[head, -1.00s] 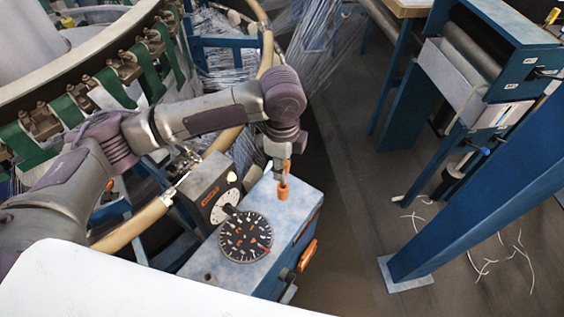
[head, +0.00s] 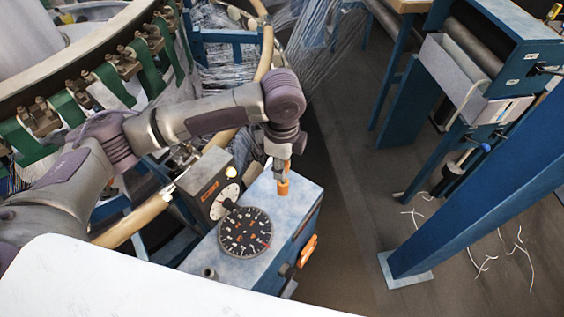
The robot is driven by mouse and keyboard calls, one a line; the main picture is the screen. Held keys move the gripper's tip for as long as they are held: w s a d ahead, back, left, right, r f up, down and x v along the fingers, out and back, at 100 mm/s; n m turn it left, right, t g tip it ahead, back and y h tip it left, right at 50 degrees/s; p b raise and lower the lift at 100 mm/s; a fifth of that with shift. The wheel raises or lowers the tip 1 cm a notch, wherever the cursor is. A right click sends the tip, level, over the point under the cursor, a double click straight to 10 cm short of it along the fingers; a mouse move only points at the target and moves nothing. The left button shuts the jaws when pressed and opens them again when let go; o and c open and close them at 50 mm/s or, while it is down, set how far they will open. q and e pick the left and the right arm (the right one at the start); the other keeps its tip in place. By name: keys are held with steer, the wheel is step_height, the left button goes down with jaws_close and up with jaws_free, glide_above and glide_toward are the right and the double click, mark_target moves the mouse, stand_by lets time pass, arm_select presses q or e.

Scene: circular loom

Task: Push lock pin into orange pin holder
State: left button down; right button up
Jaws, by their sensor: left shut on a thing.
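The orange pin holder (head: 282,187) stands on the top of a blue and grey control box (head: 262,200), near its back right. My left gripper (head: 281,173) points down right above the holder, with its fingertips at or very near its upper end. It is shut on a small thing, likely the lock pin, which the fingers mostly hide. A bit of orange (head: 288,164) shows beside the fingers. I cannot tell how deep the pin sits in the holder. My right gripper is not in view.
A black dial (head: 245,232) lies on the box top, beside a dark panel with a white gauge (head: 224,202). An orange part (head: 307,250) sits on the box's right side.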

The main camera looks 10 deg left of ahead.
arm_select(q)
steer(key=shift+f+b, duration=0.45)
steer(key=shift+f, duration=1.3)
steer(key=c, duration=0.8)
jaws_free()
step_height(320, 180, up, 12)
steer(key=shift+r, duration=0.1)
